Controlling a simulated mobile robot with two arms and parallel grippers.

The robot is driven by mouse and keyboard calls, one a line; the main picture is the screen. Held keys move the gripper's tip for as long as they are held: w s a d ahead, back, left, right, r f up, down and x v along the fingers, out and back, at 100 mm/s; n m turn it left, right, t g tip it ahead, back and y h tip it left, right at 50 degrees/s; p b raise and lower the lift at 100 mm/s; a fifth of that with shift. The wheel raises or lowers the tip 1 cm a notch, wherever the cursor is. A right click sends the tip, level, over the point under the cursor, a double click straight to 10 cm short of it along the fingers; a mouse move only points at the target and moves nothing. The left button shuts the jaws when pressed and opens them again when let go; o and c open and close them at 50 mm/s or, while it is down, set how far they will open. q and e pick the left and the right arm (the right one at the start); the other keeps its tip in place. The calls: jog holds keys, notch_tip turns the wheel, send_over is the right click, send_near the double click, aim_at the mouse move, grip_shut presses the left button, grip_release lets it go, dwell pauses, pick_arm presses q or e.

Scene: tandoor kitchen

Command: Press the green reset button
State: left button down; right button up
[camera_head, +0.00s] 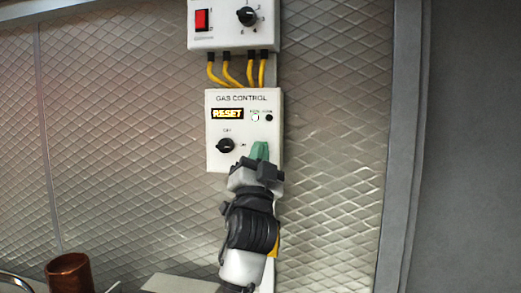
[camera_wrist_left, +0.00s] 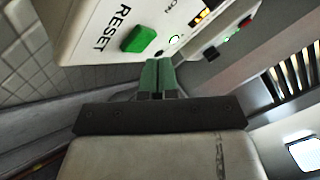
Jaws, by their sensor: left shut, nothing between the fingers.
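The green reset button (camera_wrist_left: 138,38) sticks out from the white gas control box beside the printed word RESET in the left wrist view. In the head view the gas control box (camera_head: 220,162) hangs on the wall, with a lit RESET display (camera_head: 227,114). My left gripper (camera_head: 260,148) is in front of the box's lower right part and hides the button there. Its green fingers (camera_wrist_left: 157,66) are shut and empty. In the left wrist view the fingertips are close to the button, with a small gap showing between them. My right gripper is not in view.
A black knob (camera_head: 226,146) is on the box, left of my gripper. Above, a second white box (camera_head: 222,38) has a red switch (camera_head: 201,20) and yellow cables (camera_head: 216,72) below. A copper cup (camera_head: 69,272) stands at the lower left. The wall on both sides is clear.

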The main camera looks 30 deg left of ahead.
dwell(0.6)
pick_arm(q)
jog(key=shift+w+a, duration=0.1)
jog(key=shift+w, duration=0.35)
jog(key=shift+w+a+b, duration=0.1)
jog(key=shift+w+b, duration=0.3)
dwell(0.6)
jog(key=shift+s, duration=0.1)
jog(key=shift+s+d, duration=0.2)
jog(key=shift+s, duration=0.55)
